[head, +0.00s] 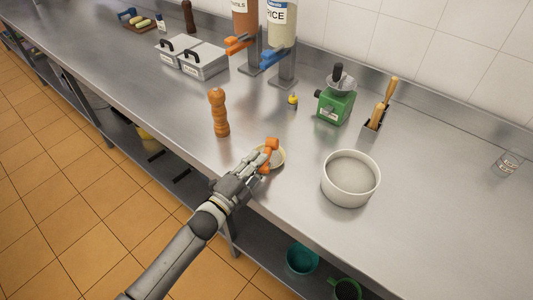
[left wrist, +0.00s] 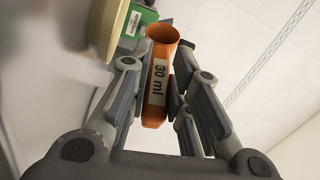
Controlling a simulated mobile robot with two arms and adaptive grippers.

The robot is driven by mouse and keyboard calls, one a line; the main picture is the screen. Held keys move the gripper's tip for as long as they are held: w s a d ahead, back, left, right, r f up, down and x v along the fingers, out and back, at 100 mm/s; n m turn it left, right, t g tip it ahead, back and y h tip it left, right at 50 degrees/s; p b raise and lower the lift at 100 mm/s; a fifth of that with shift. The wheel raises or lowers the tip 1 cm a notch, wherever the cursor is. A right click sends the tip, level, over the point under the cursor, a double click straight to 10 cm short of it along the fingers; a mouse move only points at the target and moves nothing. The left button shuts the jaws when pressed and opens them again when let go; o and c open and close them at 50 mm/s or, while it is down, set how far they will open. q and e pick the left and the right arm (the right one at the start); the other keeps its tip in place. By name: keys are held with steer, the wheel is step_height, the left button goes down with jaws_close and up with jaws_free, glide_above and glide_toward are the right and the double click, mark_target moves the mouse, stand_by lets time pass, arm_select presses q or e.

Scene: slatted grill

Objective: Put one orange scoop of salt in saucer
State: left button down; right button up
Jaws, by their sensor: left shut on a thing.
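My left gripper (head: 259,166) is shut on an orange scoop (head: 272,144) near the counter's front edge. In the left wrist view the scoop (left wrist: 160,70) sits between the fingers and its label reads "30 ml". I cannot see whether it holds anything. A small cream saucer (head: 281,161) is on the counter, below or just behind the scoop and partly hidden by it and the gripper. What lies in the saucer is not clear. A white round pot (head: 350,195) stands to the right, with a pale, level surface inside that may be salt. My right gripper is not in view.
A wooden pepper mill (head: 219,115) stands left of the gripper. The counter right of the pot is mostly clear.

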arm_select(q)
steer(key=shift+s+r+m, duration=0.1)
steer(key=shift+m, duration=0.4)
steer(key=m+p, duration=0.1)
steer(key=m+g+y+p, duration=0.1)
steer(key=p, duration=0.1)
steer(key=d+m+p, duration=0.1)
steer(key=m, duration=0.1)
steer(key=shift+r+g+p, duration=0.3)
steer(key=shift+r+p, duration=0.05)
steer(key=shift+f+m+y, duration=0.1)
steer(key=shift+m+y, duration=0.2)
steer(key=shift+m, duration=0.1)
steer(key=shift+f, duration=0.2)
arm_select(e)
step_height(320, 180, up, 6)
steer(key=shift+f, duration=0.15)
